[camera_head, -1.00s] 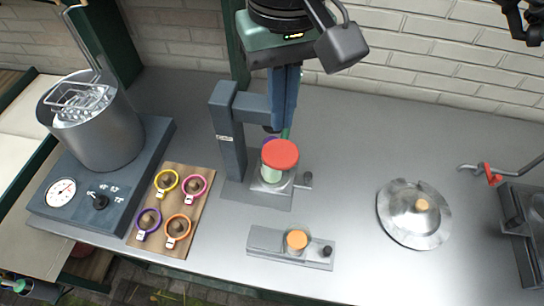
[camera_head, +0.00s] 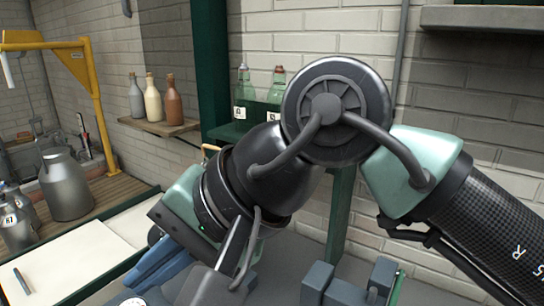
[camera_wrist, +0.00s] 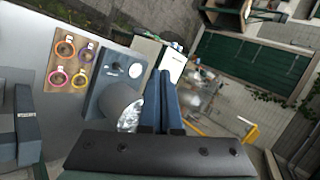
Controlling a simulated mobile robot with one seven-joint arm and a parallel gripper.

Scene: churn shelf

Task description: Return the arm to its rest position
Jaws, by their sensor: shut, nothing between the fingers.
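My gripper (camera_head: 150,264) is at the lower left of the head view, above the bench, with its blue fingers pointing down and left. In the wrist view its fingers (camera_wrist: 163,101) lie side by side, shut and empty. My arm is bent, with a large round joint in the middle of the head view and a dark link running off to the lower right. The wrist view looks past the fingers over the bench, with the grey pot (camera_wrist: 118,103) just left of them.
The wrist view shows the wooden board (camera_wrist: 66,79) with coloured rings. A grey stand (camera_head: 347,291) is below my arm in the head view. A shelf (camera_head: 160,127) with bottles and a yellow frame (camera_head: 100,110) stand left. The brick wall is behind my arm.

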